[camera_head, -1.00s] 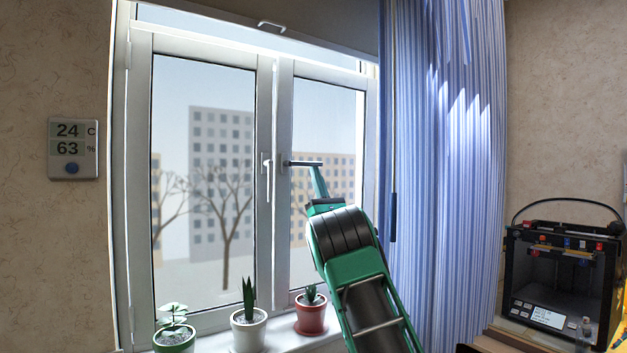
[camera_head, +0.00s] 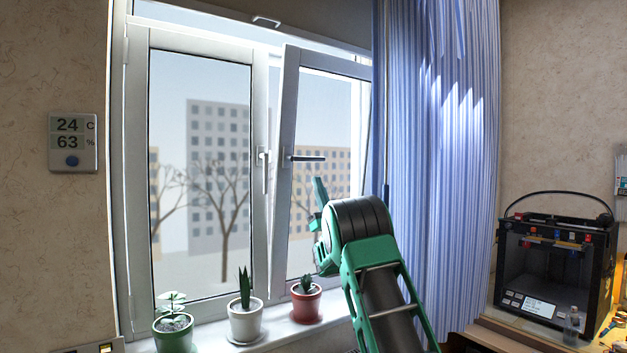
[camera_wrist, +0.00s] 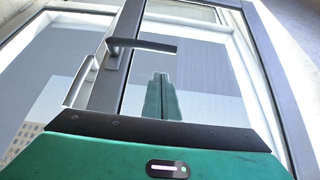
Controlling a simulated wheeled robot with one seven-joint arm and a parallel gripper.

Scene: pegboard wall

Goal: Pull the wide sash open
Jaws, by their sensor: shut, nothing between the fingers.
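The white window has a wider left sash (camera_head: 259,80) and a narrower right sash (camera_head: 291,85). The left sash sits flush in the frame, its handle (camera_head: 265,170) pointing down. The right sash leans inward at the top, leaving a wedge-shaped gap beside the left sash; it also shows in the wrist view (camera_wrist: 128,20). Its dark handle (camera_head: 308,158) is horizontal, and shows above my fingers in the wrist view (camera_wrist: 145,46). My gripper (camera_head: 318,182) is shut and empty, just below this handle and apart from it. Its closed fingers show in the wrist view (camera_wrist: 162,85).
Potted plants stand on the sill: a green pot (camera_head: 173,335), a white pot (camera_head: 246,322) and a red pot (camera_head: 306,303), the last near my arm. A blue striped curtain (camera_head: 440,180) hangs at the right. A 3D printer (camera_head: 555,270) stands farther right.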

